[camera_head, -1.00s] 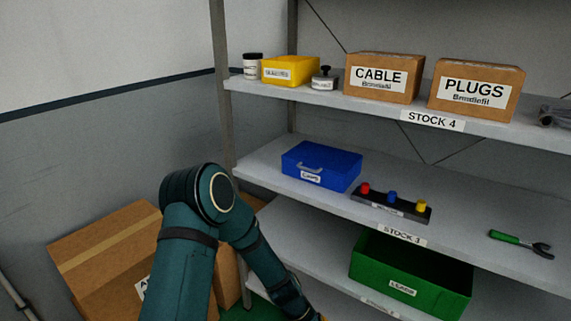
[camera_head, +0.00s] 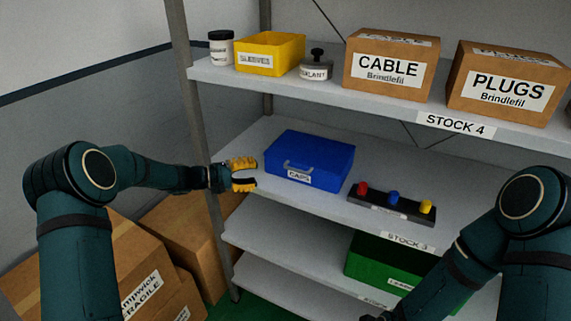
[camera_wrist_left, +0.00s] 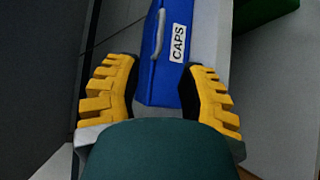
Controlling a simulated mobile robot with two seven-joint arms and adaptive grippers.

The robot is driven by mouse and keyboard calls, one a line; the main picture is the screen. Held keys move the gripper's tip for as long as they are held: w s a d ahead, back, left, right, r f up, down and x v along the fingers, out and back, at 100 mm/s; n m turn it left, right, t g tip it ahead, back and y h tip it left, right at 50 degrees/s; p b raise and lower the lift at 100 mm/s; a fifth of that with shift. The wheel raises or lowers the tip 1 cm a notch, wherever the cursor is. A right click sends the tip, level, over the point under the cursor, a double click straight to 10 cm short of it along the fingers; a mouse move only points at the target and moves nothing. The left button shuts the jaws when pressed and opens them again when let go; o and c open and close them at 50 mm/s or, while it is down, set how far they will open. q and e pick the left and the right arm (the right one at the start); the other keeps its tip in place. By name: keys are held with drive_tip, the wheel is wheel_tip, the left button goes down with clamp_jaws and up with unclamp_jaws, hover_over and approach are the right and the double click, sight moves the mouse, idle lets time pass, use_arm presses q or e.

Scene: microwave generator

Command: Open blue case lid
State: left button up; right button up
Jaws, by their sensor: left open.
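The blue case (camera_head: 318,155) sits on the middle shelf with its lid shut. Its grey handle (camera_head: 297,169) and a white CAPS label are on the front face. My left gripper (camera_head: 252,174) is open and empty, just left of the case's front, with its yellow fingers pointing toward it. In the left wrist view the blue case (camera_wrist_left: 163,85) lies ahead, between and beyond the two spread fingers, with the handle (camera_wrist_left: 160,33) at the top. I cannot tell whether a finger touches the case.
A shelf post (camera_head: 200,150) stands left of my left gripper. A black block (camera_head: 391,202) with red, blue and yellow knobs is right of the case. The upper shelf (camera_head: 300,86) hangs above, and a green bin (camera_head: 385,262) sits below. Cardboard boxes (camera_head: 150,265) stand at lower left.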

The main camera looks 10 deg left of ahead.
sight(297, 171)
use_arm(q)
drive_tip(key=x, duration=1.3)
drive_tip(key=shift+d, duration=0.4)
drive_tip(key=shift+c, duration=0.4)
clamp_jaws()
